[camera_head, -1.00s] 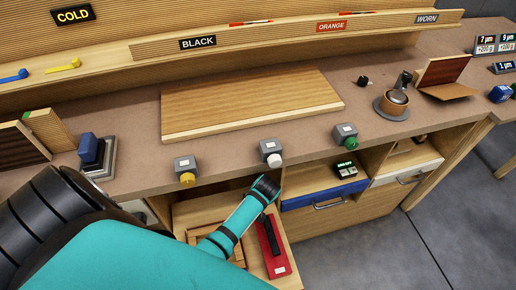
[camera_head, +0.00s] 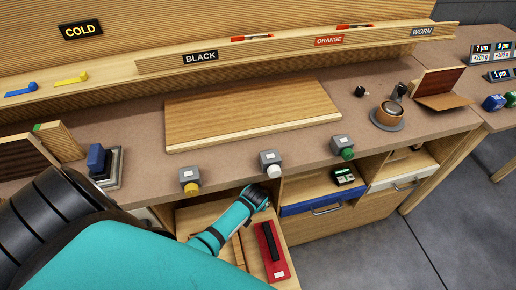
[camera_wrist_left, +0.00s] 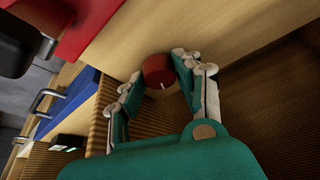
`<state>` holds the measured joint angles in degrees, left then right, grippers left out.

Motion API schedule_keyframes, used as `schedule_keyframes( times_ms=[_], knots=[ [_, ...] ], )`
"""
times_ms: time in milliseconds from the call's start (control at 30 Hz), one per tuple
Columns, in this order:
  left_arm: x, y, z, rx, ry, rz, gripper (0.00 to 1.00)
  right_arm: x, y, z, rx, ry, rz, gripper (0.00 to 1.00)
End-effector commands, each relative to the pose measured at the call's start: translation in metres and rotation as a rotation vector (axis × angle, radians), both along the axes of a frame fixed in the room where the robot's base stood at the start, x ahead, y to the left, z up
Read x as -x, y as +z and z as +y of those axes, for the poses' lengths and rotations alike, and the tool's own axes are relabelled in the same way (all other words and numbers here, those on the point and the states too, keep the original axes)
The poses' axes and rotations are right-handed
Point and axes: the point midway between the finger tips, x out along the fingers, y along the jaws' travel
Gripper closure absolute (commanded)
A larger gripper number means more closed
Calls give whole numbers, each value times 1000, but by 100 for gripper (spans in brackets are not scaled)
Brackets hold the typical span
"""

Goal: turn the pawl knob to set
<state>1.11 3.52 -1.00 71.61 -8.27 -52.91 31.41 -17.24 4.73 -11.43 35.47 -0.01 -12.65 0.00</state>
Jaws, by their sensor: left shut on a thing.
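The pawl knob (camera_wrist_left: 158,70) is a small dark red round knob with a white mark on its face. It sits by a pale wooden panel (camera_wrist_left: 225,35) in the left wrist view. My left gripper (camera_wrist_left: 155,75) is shut on the knob, one finger on each side of it. In the head view only my teal left arm shows, reaching down over the open drawer at the bench front; its gripper and the knob are hidden there. My right gripper is not in view.
A red block with a black handle (camera_head: 281,265) lies in the open drawer. A blue drawer front (camera_head: 310,207) is to its right. Yellow, white and green buttons on grey boxes line the bench's front edge. A wooden board (camera_head: 250,112) lies behind them.

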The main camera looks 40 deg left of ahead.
Motion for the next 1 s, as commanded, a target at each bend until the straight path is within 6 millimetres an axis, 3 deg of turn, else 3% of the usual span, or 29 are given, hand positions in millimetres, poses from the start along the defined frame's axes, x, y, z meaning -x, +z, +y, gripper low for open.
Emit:
schedule_keyframes(
  times_ms=[267, 300, 433, 767, 1000],
  knots=[
    [0, -1, 0, -1, -4, -2, 98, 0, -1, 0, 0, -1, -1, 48],
    [0, -1, 0, -1, -4, -2, 61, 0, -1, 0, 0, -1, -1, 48],
    [0, 0, 0, -1, -3, -2, 44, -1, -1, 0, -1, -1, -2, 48],
    [0, 2, 0, -1, -2, -2, 44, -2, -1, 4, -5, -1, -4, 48],
    [11, 29, -6, 0, -3, -3, 44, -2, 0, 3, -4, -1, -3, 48]
  ],
)
